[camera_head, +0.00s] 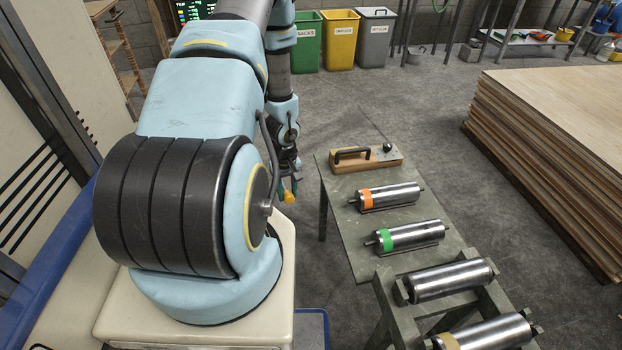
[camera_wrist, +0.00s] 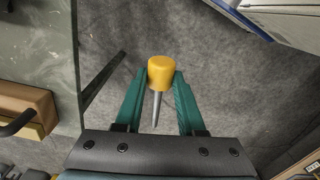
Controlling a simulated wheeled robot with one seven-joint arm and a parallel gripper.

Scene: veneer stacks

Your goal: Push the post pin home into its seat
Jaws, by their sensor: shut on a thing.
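My gripper (camera_wrist: 164,84) is shut on the post pin (camera_wrist: 161,72), which has a yellow rounded head and a thin grey metal shank. The green fingers grip it on both sides of the head. In the wrist view the shank runs from the head back between the fingers toward the palm. In the head view my gripper (camera_head: 289,178) hangs to the left of the green-grey bench (camera_head: 340,215), apart from it, with the yellow head showing low on it. Bare floor lies behind the pin in the wrist view. I cannot make out the pin's seat in either view.
A wooden block with a black handle (camera_head: 366,158) lies at the bench's far end. Metal rollers with orange (camera_head: 388,197) and green (camera_head: 409,236) bands lie nearer, then more rollers. A veneer stack (camera_head: 552,130) stands right. Bins (camera_head: 340,40) stand behind. The floor between is clear.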

